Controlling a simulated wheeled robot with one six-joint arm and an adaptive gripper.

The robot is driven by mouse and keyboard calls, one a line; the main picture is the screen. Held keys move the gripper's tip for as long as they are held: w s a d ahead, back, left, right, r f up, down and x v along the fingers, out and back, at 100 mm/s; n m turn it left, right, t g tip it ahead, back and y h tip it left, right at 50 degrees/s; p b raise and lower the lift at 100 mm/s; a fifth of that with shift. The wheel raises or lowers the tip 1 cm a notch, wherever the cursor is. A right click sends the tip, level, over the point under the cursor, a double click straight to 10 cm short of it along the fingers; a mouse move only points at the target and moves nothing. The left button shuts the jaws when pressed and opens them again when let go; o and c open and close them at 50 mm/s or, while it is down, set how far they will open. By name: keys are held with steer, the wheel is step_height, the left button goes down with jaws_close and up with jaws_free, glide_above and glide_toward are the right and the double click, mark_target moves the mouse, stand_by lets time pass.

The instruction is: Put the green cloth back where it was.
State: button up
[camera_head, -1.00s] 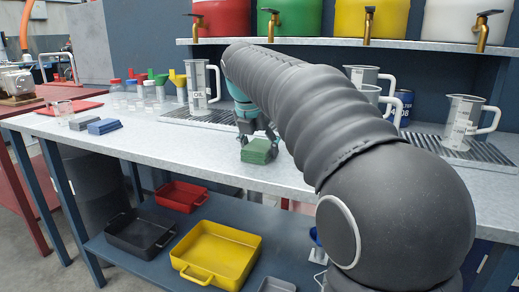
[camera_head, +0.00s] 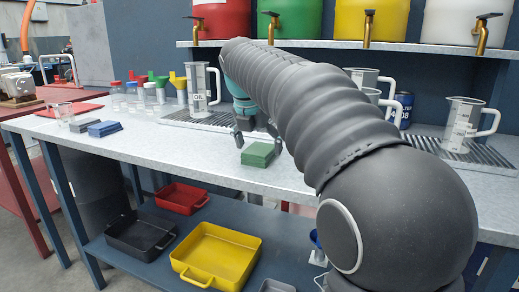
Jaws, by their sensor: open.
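The green cloth (camera_head: 257,154) lies folded on the grey workbench (camera_head: 215,165), near its front edge and right of the middle of the clear stretch. My gripper (camera_head: 257,138) is open just above and behind the cloth, with its fingers pointing down. It looks empty and apart from the cloth. My arm hides part of the bench to the right. A blue folded cloth (camera_head: 105,128) and a grey folded cloth (camera_head: 85,125) lie side by side at the bench's left end.
A measuring jug (camera_head: 199,88) stands on a grate behind. Sample jars (camera_head: 150,95) and coloured funnels (camera_head: 178,84) stand at the back left. Another jug (camera_head: 460,122) is at the right. Yellow (camera_head: 215,250), red (camera_head: 181,197) and black (camera_head: 140,235) trays sit on the shelf below.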

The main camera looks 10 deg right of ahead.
steer(key=p+v, duration=0.1)
steer(key=v, duration=0.9)
steer(key=shift+r, duration=0.2)
steer(key=shift+s+a, duration=0.15)
